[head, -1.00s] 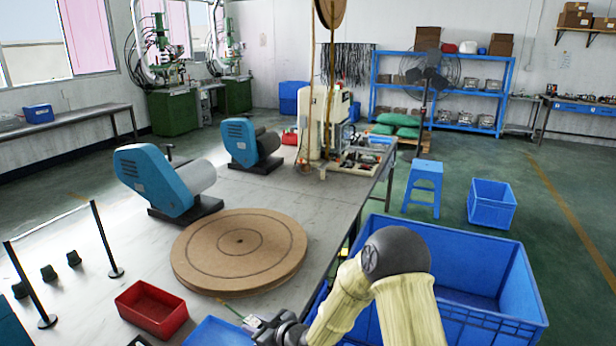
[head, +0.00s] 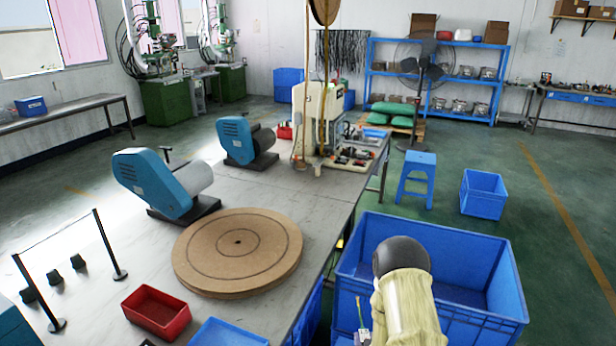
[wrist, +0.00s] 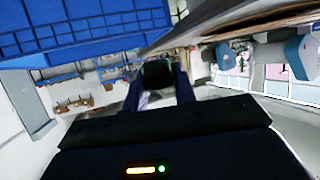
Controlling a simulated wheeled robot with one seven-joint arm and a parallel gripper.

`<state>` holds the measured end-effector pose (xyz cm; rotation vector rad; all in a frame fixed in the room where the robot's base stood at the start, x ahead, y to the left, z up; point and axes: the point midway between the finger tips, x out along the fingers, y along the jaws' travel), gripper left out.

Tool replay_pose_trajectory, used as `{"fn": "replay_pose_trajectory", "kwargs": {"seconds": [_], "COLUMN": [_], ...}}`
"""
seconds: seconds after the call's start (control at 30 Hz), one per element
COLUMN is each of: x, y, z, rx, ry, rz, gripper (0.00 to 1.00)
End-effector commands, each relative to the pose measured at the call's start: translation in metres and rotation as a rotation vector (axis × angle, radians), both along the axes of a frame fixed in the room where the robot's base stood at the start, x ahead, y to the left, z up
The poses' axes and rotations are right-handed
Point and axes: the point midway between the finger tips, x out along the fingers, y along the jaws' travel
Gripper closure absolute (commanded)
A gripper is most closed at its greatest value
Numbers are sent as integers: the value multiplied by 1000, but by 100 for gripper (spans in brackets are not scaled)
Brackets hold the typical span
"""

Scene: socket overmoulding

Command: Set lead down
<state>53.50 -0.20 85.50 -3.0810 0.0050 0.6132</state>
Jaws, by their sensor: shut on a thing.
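In the wrist view my gripper (wrist: 158,92) shows its two dark fingers on either side of a small dark piece (wrist: 157,72), which I take to be the end of the lead. A thin pale strip (head: 360,310), probably part of the lead, sticks up just left of my arm, in front of the large blue crate (head: 513,292). The rest of the lead cannot be made out.
The grey table (head: 100,222) carries a round brown board (head: 237,270), a red tray (head: 186,328), a blue tray (head: 232,333) and two blue machines. A blue stool (head: 417,175) and a smaller blue crate (head: 483,193) stand on the floor behind the large crate.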

Motion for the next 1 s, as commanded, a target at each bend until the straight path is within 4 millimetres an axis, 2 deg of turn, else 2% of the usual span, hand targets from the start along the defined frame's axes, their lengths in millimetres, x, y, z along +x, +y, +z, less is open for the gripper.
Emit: {"fn": "replay_pose_trajectory", "kwargs": {"seconds": [0.33, 0.47, 0.57, 0.67, 0.83, 1.0], "x": [1, 6, 14, 24, 37, 39], "y": [2, 14, 38, 74, 147, 221], "z": [0, -4, -10, -14, -13, -3], "rx": [0, 1, 2, 2, 1, 0], "ry": [0, -2, -4, -6, -9, -11], "rz": [5, 36, 97, 194, 407, 650], "gripper": [96, 96, 96, 96, 96, 96]}}
